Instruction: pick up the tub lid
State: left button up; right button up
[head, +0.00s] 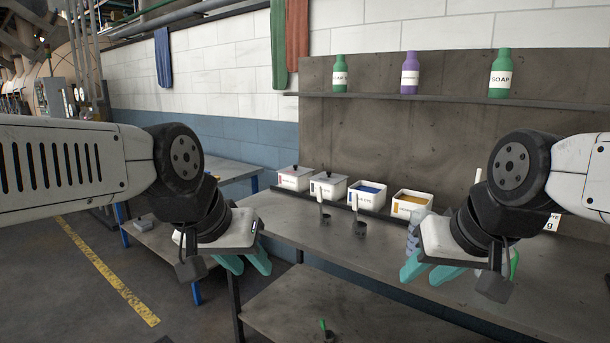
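Several small white tubs stand in a row at the back of the workbench. The leftmost tub (294,183) and the one beside it (328,192) have grey lids with dark knobs: the left lid (295,171) and the second lid (328,178). A third tub (367,202) is open with blue contents, and a fourth (410,211) is open with orange contents. My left gripper (246,264) is open and empty, in front of the bench's left end. My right gripper (430,272) is open over the bench's right part. Both are well apart from the lids.
A pale ribbed item (412,237) is partly hidden behind my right gripper. Bottles (500,75) stand on the upper shelf (450,101). The bench (335,243) is clear in the middle front.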

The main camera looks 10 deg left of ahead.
aim_at(295, 170)
jog(key=i+j, duration=0.55)
jog(key=i+j+u, duration=0.1)
jog(key=i+j, duration=0.45)
jog(key=i+j+u, duration=0.1)
jog(key=i+j, duration=0.4)
jog(key=i, duration=0.25)
jog(key=i+j, duration=0.5)
jog(key=i, duration=0.15)
